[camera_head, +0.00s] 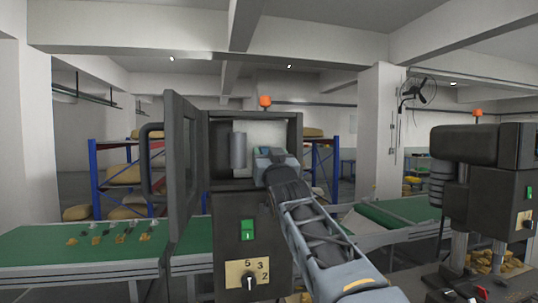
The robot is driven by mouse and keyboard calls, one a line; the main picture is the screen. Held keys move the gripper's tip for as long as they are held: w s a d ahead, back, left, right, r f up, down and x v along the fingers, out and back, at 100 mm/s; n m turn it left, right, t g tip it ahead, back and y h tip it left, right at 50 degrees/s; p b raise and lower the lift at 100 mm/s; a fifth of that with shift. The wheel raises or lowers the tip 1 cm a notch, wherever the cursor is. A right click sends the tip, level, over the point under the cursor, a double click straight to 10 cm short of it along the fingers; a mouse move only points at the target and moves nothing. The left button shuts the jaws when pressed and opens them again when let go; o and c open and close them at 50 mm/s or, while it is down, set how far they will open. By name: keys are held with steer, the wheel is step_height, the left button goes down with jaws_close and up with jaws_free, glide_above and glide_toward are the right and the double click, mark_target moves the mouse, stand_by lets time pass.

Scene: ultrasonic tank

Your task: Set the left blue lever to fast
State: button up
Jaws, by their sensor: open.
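My gripper (268,154) is at the end of my arm, which reaches up from the lower right into the open front of a dark machine cabinet (228,220). The gripper is open. Its fingertips are seen from behind and are mostly hidden by its own body. A small bluish patch shows at the gripper; I cannot tell whether it is part of the gripper or a lever. No blue lever or "fast" mark can be made out clearly. A grey cylinder (238,151) hangs inside the cabinet, left of the gripper.
The cabinet's door (181,165) stands open on the left. Its front has a green switch (247,230) and a dial (249,282) on a numbered plate. A green conveyor (60,245) runs on the left. A drill-press-like machine (465,150) stands on the right.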

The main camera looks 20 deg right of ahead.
steer(key=c, duration=0.9)
